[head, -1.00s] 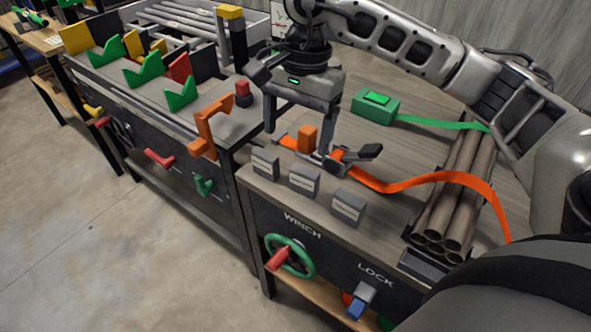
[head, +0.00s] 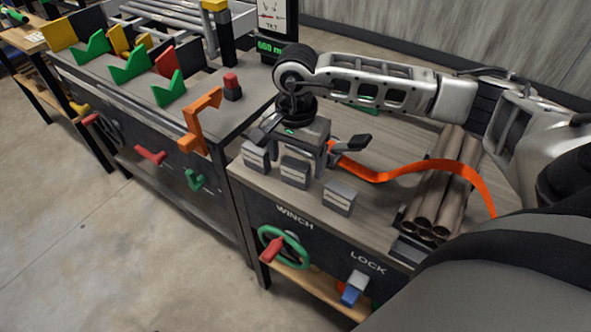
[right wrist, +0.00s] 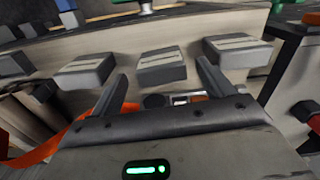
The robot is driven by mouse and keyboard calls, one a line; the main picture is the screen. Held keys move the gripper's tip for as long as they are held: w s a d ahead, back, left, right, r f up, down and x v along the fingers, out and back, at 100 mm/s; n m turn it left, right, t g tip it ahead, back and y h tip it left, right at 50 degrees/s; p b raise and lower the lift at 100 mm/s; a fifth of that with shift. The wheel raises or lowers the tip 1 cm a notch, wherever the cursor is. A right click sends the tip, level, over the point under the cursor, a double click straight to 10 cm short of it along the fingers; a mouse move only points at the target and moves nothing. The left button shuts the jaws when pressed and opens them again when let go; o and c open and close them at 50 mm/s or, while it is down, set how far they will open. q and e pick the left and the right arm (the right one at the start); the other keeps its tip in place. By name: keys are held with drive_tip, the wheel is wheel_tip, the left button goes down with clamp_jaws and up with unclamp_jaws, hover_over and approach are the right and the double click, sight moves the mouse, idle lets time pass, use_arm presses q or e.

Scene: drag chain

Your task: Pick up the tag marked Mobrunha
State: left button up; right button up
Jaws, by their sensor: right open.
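Three grey block-shaped tags with pale label strips stand in a row along the front edge of the bench: a left tag (head: 255,157), a middle tag (head: 294,173) and a right tag (head: 339,198). Their lettering is too small to read, so I cannot tell which says Mobrunha. My right gripper (head: 312,160) is low, just behind the middle tag, open and empty. In the right wrist view its fingers (right wrist: 162,88) point toward the middle tag (right wrist: 161,66), which appears between and beyond them. My left gripper is out of view.
An orange strap (head: 400,172) runs behind the tags to a stack of brown pipes (head: 440,200). A green winch wheel (head: 285,250) and a blue lock handle (head: 353,287) sit on the bench front. An orange bracket (head: 200,120) stands on the left-hand bench.

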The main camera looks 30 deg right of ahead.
sight(295, 163)
drive_tip(key=shift+f, duration=1.55)
drive_tip(key=shift+w, duration=0.1)
drive_tip(key=c, duration=1.1)
drive_tip(key=shift+o, duration=0.2)
drive_tip(key=shift+r, duration=0.15)
